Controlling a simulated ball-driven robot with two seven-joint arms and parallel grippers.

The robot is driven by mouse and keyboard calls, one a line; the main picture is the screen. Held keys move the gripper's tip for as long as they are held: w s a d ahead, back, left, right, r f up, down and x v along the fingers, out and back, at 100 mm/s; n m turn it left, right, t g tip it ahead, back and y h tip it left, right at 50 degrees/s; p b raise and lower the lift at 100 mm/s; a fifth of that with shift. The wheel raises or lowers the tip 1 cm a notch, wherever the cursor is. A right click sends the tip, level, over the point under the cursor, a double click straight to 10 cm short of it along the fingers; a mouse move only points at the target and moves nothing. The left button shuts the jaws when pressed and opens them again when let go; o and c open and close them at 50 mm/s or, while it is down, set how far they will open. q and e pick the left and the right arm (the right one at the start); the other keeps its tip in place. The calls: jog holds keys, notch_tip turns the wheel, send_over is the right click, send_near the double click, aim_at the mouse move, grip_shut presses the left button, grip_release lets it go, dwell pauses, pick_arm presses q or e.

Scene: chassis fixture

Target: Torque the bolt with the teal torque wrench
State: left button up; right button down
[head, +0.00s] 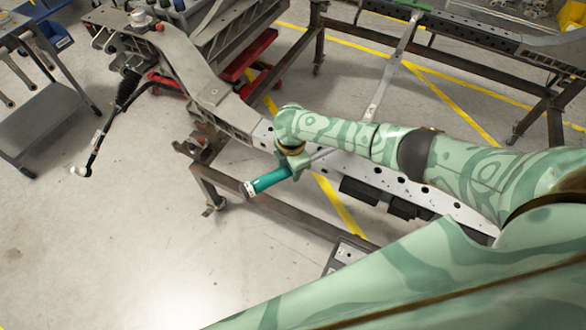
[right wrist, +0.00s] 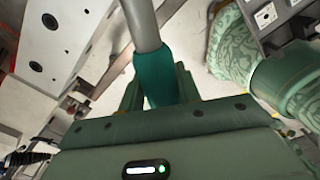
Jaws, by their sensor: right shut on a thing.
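The teal torque wrench (head: 268,181) is in my right gripper (head: 293,163), beside the near rail of the chassis (head: 366,172). Its teal handle points down and left, and its grey shaft runs up and right behind my wrist. In the right wrist view the teal grip (right wrist: 153,76) sits between the green fingers (right wrist: 158,90), with the grey shaft (right wrist: 141,25) running up out of the picture. My right gripper is shut on the handle. The wrench head is hidden, and I cannot make out which bolt it is at. My left gripper is not in view.
The chassis rests on a brown steel stand (head: 270,222). A suspension arm with a black boot (head: 127,88) hangs at the left. A grey cart (head: 42,120) stands at the far left. Red equipment (head: 248,56) is behind the chassis. The floor at lower left is clear.

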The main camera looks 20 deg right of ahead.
jog(key=shift+w+a, duration=0.1)
jog(key=shift+w, duration=0.3)
jog(key=shift+w+m, duration=0.3)
jog(key=shift+w, duration=0.05)
jog(key=shift+r+p, duration=0.95)
jog(key=shift+r, duration=0.25)
dwell(0.3)
